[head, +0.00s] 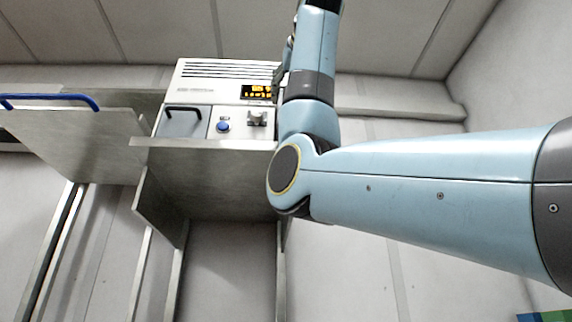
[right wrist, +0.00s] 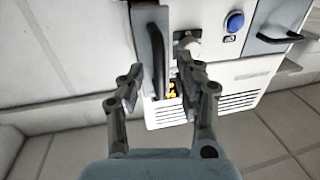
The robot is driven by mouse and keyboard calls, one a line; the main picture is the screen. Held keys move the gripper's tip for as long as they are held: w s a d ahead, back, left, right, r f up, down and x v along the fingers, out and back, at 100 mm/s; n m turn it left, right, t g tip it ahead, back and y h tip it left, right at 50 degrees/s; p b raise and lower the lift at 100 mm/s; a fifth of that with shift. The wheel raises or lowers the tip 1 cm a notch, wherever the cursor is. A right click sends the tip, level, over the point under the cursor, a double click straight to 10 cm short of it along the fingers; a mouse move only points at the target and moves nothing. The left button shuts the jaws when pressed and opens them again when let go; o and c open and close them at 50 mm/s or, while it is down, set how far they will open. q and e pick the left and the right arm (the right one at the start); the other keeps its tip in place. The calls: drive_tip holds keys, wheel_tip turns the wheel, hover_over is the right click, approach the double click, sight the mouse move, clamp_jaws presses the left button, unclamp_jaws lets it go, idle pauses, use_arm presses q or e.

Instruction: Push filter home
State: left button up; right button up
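In the right wrist view, a pale block with a long dark bar handle (right wrist: 156,62) stands at the near end of the white machine (right wrist: 215,80); I take it to be the filter. My right gripper (right wrist: 160,80) is open, one finger on each side of the handle, with gaps showing and no clear contact. In the head view the right gripper (head: 280,74) is beside the machine's (head: 215,70) right end, mostly hidden by my own arm. The filter is hidden there, and how far it sticks out cannot be told. My left gripper is out of view.
The machine's front has an amber display (head: 257,91), a blue button (head: 223,126), a grey knob (head: 257,118) and a drawer with a dark handle (head: 184,109). A metal shelf (head: 205,146) lies in front. A panel with a blue handle (head: 50,102) stands left.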

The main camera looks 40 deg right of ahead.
drive_tip(key=shift+w+d+f, duration=0.1)
drive_tip(key=shift+w+d, duration=0.15)
drive_tip(key=shift+w, duration=0.4)
drive_tip(key=shift+s, duration=0.15)
drive_tip(key=shift+c, duration=0.2)
clamp_jaws()
